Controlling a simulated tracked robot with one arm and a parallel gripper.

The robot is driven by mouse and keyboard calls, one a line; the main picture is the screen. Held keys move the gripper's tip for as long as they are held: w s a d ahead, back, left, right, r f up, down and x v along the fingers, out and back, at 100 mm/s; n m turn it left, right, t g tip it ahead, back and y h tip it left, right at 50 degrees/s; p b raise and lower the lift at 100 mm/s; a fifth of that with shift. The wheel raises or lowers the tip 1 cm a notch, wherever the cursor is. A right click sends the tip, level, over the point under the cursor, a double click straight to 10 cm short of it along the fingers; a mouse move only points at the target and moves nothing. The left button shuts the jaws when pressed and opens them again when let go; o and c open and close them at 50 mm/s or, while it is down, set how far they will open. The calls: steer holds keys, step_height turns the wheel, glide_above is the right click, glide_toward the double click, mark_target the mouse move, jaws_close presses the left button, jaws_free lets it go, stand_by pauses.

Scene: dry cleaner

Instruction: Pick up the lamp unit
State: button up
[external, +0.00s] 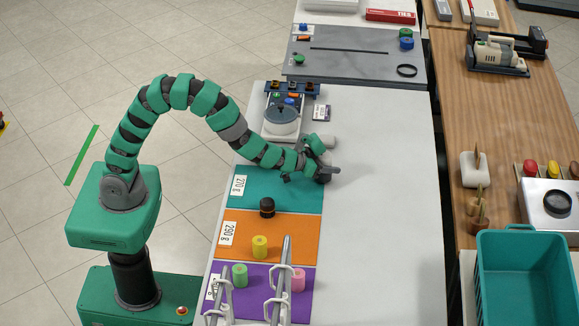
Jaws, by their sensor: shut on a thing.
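My gripper (323,172) is at the end of my green arm, low over the white table, by the top right corner of the teal mat (283,187). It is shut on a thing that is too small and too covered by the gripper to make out. I cannot tell whether this is the lamp unit, and I cannot pick out the lamp unit for certain elsewhere. A pale grey cylinder-like piece (328,141) shows just beyond the gripper; I cannot tell whether they touch.
A scale (282,121) stands left of the gripper. White racks stand at the front. The white table's right side (390,190) is clear.

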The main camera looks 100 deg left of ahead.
mark_target(327, 156)
step_height(327, 156, up, 3)
steer(key=shift+r+p, duration=0.1)
steer(key=shift+p, duration=0.45)
steer(key=shift+s, duration=0.25)
steer(key=s+b, duration=0.1)
steer(key=s, duration=0.3)
steer(key=s+d+b, duration=0.1)
steer(key=s, duration=0.4)
steer(key=s+d, duration=0.1)
steer(key=s, duration=0.3)
steer(key=shift+s+r+b, duration=0.2)
steer(key=shift+r+b, duration=0.15)
steer(key=shift+b, duration=0.05)
steer(key=s+b, duration=0.1)
steer(key=b, duration=0.1)
steer(key=s+b, duration=0.1)
steer(key=b, duration=0.1)
steer(key=shift+d+r, duration=0.1)
steer(key=shift+r, duration=0.2)
